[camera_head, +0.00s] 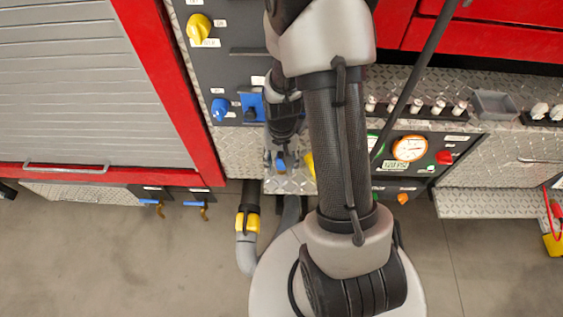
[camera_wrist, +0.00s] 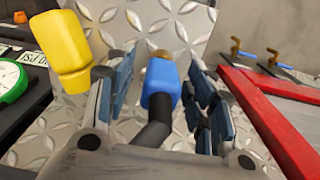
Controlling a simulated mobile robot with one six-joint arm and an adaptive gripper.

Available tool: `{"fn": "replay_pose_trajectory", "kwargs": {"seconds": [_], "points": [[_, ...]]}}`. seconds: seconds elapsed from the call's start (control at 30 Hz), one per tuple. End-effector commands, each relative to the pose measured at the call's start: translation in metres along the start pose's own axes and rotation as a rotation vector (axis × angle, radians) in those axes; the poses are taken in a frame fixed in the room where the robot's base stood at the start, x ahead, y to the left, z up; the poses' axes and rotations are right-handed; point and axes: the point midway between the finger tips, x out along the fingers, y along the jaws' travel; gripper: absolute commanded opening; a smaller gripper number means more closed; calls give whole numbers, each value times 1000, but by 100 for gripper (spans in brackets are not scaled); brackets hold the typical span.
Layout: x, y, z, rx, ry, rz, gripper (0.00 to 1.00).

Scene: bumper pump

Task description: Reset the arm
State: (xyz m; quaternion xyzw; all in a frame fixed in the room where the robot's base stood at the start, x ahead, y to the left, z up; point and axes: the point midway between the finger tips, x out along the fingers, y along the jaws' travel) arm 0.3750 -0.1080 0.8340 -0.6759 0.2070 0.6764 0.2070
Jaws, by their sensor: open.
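My gripper (camera_head: 280,160) is in front of the truck's diamond-plate panel, partly hidden behind my arm in the head view. In the wrist view my gripper (camera_wrist: 158,95) is open, with its two fingers apart. A blue lever handle (camera_wrist: 161,82) on a black stem stands between the fingers, with a visible gap on each side. The blue handle also shows small at the fingertips in the head view (camera_head: 281,163). A yellow handle (camera_wrist: 62,50) is just left of the left finger in the wrist view.
A gauge panel (camera_head: 378,190) with a round orange-rimmed gauge (camera_head: 410,148) is right of my arm. A yellow knob (camera_head: 199,27) and a blue knob (camera_head: 219,108) are on the upper dark panel. Red framing (camera_head: 165,75) borders the shutter at left. Open floor (camera_head: 100,260) lies in front.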

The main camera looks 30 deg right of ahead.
Motion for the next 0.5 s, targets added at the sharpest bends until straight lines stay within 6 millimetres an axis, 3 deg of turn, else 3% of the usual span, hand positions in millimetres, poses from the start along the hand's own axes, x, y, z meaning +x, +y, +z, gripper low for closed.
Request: {"fn": "replay_pose_trajectory", "kwargs": {"seconds": [0.23,0.5], "points": [[-43,0,-1,0,5,-1,50],[-60,0,0,0,0,0,50]]}}
